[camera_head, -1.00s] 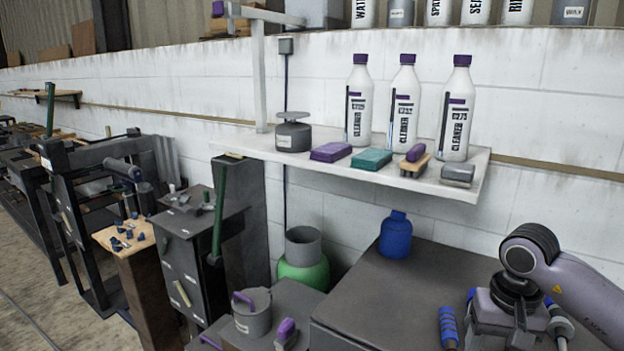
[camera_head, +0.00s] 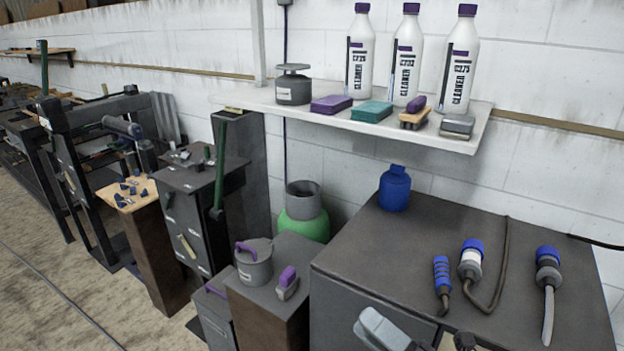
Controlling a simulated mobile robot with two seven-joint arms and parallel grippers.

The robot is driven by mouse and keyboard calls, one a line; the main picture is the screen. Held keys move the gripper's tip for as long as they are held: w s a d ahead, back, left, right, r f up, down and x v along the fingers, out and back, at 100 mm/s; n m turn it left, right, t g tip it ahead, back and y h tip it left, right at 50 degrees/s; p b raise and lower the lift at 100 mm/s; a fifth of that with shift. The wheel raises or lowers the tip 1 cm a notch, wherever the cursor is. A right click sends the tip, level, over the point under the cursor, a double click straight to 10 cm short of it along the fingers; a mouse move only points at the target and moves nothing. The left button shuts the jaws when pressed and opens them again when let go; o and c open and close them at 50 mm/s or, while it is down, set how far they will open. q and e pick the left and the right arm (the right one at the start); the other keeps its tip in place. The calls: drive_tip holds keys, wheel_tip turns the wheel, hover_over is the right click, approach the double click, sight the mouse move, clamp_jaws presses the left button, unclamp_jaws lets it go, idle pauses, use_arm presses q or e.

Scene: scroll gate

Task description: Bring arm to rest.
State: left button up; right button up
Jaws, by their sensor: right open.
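My right gripper (camera_head: 412,332) shows only in part at the bottom edge of the head view, in front of the dark cabinet (camera_head: 385,265). A pale grey piece of it shows clearly; the rest is cut off by the frame. It is open, and nothing is seen between its fingers. It is low, below the cabinet's top surface in the picture. My left gripper is not in view.
A white shelf (camera_head: 340,118) with bottles hangs above. A grey pot (camera_head: 254,262) stands on a low stand at left.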

drive_tip(key=s+d+f+m+t+h, duration=0.15)
drive_tip(key=d+f+m+h, duration=0.35)
drive_tip(key=m, duration=0.5)
drive_tip(key=s+d+f+m+h, duration=0.2)
drive_tip(key=d+f+m+h, duration=0.1)
drive_tip(key=f+m+h, duration=0.5)
drive_tip(key=s+d+f+m+g+h, duration=0.1)
drive_tip(key=s+d+f+m+g, duration=0.2)
drive_tip(key=s+f+m, duration=0.6)
drive_tip(key=shift+s+f+m+g, duration=0.2)
drive_tip(key=shift+f+m+g, duration=0.25)
drive_tip(key=shift+m+g, duration=0.65)
drive_tip(key=c, duration=0.4)
drive_tip(key=shift+o, duration=0.2)
drive_tip(key=shift+d, duration=0.1)
